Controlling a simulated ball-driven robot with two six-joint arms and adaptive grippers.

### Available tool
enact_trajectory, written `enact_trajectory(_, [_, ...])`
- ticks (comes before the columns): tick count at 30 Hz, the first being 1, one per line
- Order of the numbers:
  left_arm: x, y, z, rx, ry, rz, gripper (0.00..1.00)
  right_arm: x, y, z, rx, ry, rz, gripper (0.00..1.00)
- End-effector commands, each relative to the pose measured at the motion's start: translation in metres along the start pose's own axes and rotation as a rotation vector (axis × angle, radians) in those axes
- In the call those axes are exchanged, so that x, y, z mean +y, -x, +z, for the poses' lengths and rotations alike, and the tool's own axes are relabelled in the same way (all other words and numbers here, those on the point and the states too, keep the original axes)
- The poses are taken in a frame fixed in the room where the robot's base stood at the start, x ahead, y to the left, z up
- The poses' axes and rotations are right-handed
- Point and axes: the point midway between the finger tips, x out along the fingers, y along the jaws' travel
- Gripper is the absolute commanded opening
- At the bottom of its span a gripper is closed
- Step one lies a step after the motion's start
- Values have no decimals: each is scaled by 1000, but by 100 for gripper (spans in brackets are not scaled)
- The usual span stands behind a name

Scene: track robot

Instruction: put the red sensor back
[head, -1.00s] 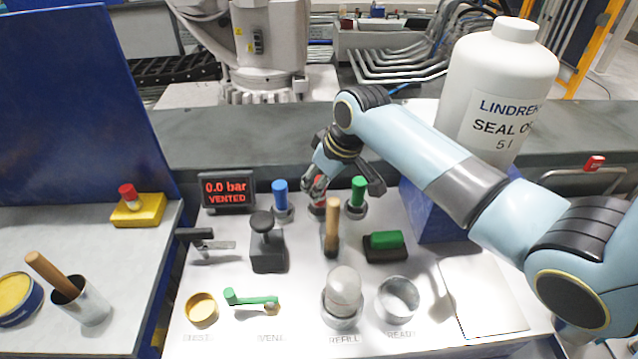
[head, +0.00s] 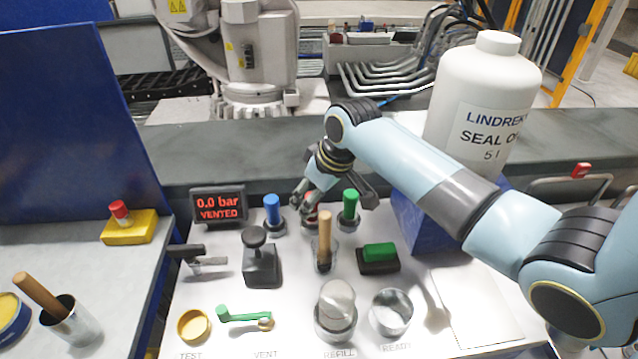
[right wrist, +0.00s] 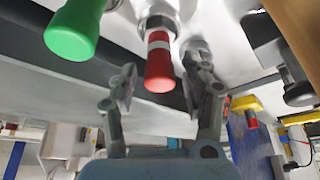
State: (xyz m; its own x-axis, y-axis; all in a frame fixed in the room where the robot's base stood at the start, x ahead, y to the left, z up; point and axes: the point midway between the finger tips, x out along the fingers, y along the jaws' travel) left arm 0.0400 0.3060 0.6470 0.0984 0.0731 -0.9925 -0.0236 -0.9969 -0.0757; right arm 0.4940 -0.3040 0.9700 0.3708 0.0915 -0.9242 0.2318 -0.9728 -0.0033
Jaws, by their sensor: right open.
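The red sensor (right wrist: 159,68) with a white band stands at a metal fitting (right wrist: 157,14) in the right wrist view. My right gripper (right wrist: 159,88) is open, with one finger on each side of the sensor and visible gaps between. In the head view the sensor (head: 310,217) is mostly hidden behind my right gripper (head: 333,199), in the back row between the blue sensor (head: 272,209) and the green sensor (head: 349,206). The green sensor also shows close by in the right wrist view (right wrist: 72,32). My left gripper is not in view.
The display (head: 218,206) reads 0.0 bar, VENTED. A wooden-handled tool (head: 324,240) stands just in front of the sensors. A green rocker switch (head: 379,251) and a large white bottle (head: 482,100) are to the right. A black-knobbed block (head: 259,262) is front left.

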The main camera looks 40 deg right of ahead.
Motion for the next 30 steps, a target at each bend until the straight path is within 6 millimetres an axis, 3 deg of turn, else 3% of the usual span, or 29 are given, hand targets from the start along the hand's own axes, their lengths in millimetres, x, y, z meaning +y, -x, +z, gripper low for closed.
enact_trajectory(9, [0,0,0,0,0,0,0,1,69,0,2,2,3,48])
enact_trajectory(15, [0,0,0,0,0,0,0,1,102,0,0,1,2,48])
enact_trajectory(21, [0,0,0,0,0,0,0,0,113,0,-1,0,-1,48])
enact_trajectory(30, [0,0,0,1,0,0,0,0,113,0,-1,0,-1,48])
